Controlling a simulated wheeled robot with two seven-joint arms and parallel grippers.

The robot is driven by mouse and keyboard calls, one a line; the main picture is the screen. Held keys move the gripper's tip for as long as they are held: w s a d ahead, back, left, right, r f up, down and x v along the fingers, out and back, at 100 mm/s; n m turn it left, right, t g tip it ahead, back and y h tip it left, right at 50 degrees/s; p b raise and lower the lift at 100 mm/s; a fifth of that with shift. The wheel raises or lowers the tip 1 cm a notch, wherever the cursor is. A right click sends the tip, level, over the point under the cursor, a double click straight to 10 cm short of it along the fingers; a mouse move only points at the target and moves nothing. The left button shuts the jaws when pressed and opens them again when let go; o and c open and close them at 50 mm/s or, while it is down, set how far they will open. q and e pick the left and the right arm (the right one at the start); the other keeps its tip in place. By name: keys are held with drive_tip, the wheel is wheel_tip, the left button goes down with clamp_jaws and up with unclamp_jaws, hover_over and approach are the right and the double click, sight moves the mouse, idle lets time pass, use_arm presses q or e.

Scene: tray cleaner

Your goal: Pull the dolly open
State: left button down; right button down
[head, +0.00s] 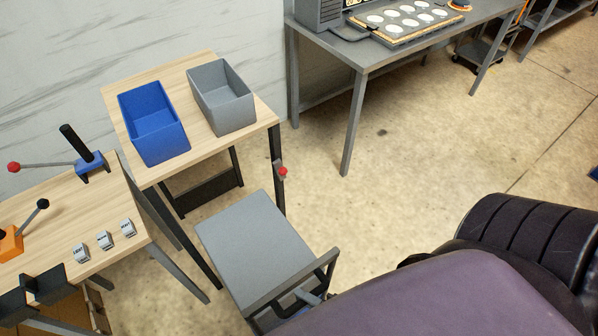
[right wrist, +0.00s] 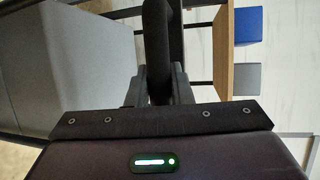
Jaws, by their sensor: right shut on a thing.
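The dolly has a flat grey top (head: 255,240) and stands on the floor beside the wooden table. Its dark bar handle (head: 283,288) is at the near right end. My right gripper (head: 312,298) reaches this handle from the lower right, partly hidden by my arm. In the right wrist view, the two fingers of my right gripper (right wrist: 157,90) are shut on the dark handle bar (right wrist: 156,40), one on each side. The grey dolly top (right wrist: 65,65) fills the left of that view.
A blue bin (head: 153,122) and a grey bin (head: 222,97) stand on the wooden table (head: 120,110) behind the dolly. A bench with levers (head: 115,200) is at the left. A grey table (head: 385,55) is at the back. Open floor (head: 400,190) lies right of the dolly.

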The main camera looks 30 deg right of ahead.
drive_tip(key=shift+s, duration=0.1)
drive_tip(key=c, duration=1.3)
unclamp_jaws()
use_arm(q)
drive_tip(key=shift+w+r, duration=0.1)
drive_tip(key=shift+w, duration=0.65)
use_arm(e)
drive_tip(key=shift+s+d, duration=0.2)
drive_tip(key=shift+s, duration=0.15)
use_arm(q)
drive_tip(key=shift+s+f+b, duration=0.25)
drive_tip(key=shift+f+b, duration=0.5)
drive_tip(key=shift+f, duration=0.1)
use_arm(e)
drive_tip(key=v, duration=0.7)
